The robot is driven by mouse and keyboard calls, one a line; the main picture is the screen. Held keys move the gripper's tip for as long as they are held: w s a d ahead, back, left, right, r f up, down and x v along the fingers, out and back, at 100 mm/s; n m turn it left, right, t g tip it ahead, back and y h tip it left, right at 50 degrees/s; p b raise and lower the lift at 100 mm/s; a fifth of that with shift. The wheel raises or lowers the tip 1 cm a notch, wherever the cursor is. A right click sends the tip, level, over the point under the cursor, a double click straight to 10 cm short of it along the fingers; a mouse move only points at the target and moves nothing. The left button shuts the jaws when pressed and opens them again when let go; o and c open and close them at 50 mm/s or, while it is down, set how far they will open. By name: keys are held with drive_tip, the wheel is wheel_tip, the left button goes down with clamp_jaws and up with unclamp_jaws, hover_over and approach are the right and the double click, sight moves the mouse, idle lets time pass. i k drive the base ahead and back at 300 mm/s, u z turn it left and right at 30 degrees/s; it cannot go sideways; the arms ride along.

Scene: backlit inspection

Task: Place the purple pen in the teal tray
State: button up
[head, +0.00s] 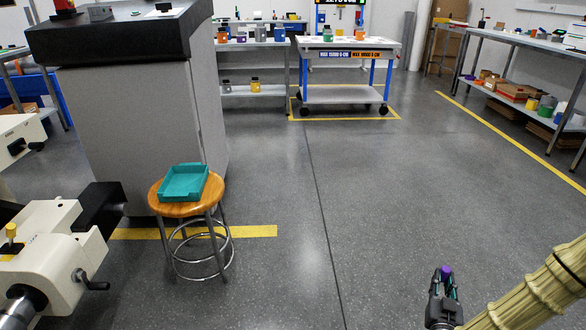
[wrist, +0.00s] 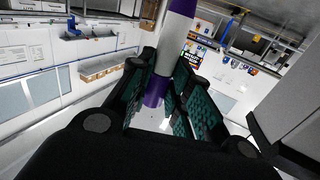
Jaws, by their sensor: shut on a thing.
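The teal tray (head: 183,184) lies on a round wooden stool (head: 186,208) at the left in the head view, and it looks empty. My gripper (head: 444,279) is at the lower right of the head view, well apart from the tray. It is shut on the purple pen (head: 446,271), of which only a purple end shows there. In the wrist view the pen (wrist: 172,58), purple and grey, stands between the teal-padded fingers (wrist: 163,100). Part of it is hidden by the fingers and its upper end is cut off by the frame.
A grey cabinet with a black top (head: 120,36) stands right behind the stool. A white and black machine (head: 50,240) is at the lower left. A wheeled cart (head: 348,95) and shelves (head: 530,100) are farther back. The floor (head: 300,235) between stool and gripper is clear.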

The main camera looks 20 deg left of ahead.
sight(185, 186)
drive_tip(key=u, duration=1.35)
